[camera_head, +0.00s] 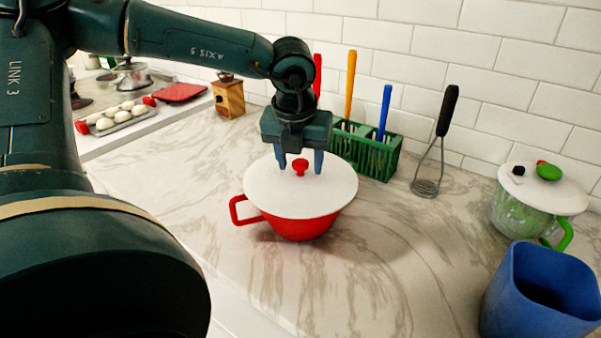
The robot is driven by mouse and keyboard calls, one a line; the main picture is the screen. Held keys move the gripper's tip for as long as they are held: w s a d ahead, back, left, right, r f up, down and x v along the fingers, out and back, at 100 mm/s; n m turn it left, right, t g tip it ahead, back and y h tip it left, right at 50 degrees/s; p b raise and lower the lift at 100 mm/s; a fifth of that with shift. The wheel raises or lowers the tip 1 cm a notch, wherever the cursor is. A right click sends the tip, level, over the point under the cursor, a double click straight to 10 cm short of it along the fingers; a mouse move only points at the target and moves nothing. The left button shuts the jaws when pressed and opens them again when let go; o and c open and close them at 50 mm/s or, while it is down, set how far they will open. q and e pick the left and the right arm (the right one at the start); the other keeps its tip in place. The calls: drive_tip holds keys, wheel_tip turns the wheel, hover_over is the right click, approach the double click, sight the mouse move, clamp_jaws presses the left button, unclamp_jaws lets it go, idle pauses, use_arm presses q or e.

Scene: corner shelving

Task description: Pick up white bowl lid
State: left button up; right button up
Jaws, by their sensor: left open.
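A white lid (318,198) with a red knob (300,165) lies on a red bowl (300,228) with a red side handle, in the middle of the marble counter. My left gripper (300,170) points down over the lid, with its two blue fingers open on either side of the red knob. I cannot tell whether the fingers touch the knob or the lid. My right gripper is not in view.
A green utensil holder (375,158) stands just behind the bowl, with a whisk (432,155) beside it. A lidded glass pot (520,215) and a blue container (535,295) stand at the right. The counter front centre is clear.

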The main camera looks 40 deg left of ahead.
use_arm(q)
drive_tip(key=shift+f, duration=0.15)
drive_tip(key=c, duration=1)
